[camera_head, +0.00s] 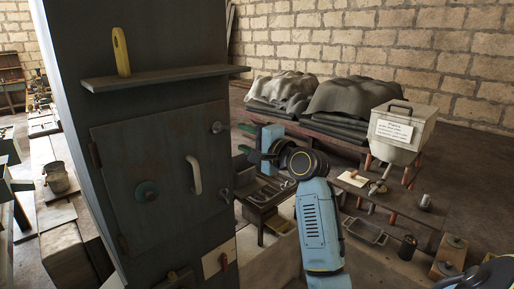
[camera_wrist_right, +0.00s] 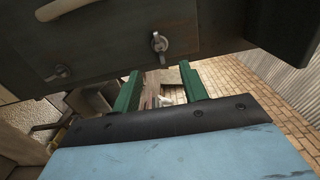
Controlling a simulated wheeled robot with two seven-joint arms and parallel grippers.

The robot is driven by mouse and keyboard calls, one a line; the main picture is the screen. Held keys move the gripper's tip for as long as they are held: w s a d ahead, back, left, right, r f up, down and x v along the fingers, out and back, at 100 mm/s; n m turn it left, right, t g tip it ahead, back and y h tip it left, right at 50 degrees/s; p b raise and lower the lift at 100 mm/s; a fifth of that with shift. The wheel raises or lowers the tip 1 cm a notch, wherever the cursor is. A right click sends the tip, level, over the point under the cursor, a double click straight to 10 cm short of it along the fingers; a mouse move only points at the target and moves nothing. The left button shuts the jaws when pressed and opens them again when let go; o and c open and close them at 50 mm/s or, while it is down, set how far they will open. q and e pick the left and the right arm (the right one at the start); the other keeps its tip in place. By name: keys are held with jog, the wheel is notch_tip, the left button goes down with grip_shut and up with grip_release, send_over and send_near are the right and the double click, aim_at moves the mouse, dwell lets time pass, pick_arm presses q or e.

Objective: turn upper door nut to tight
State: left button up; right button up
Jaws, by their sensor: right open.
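The upper door nut (camera_head: 216,127) is a small metal wing nut near the upper right edge of the grey cabinet door (camera_head: 150,125). It also shows in the right wrist view (camera_wrist_right: 159,43), just beyond my fingers, with its wing tilted. A second, similar nut (camera_head: 225,194) sits lower on the same edge; the right wrist view shows it at the left (camera_wrist_right: 55,74). My right gripper (camera_head: 246,139) is open and empty, to the right of the upper nut and apart from it. Its two green fingers show in the right wrist view (camera_wrist_right: 162,90). My left gripper is not in view.
Covered piles (camera_head: 350,97) and a low bench with tools lie behind my right arm.

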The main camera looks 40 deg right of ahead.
jog(key=s, duration=0.4)
jog(key=shift+d+b, duration=0.15)
jog(key=shift+b, duration=0.15)
jog(key=shift+w, duration=0.1)
dwell(1.1)
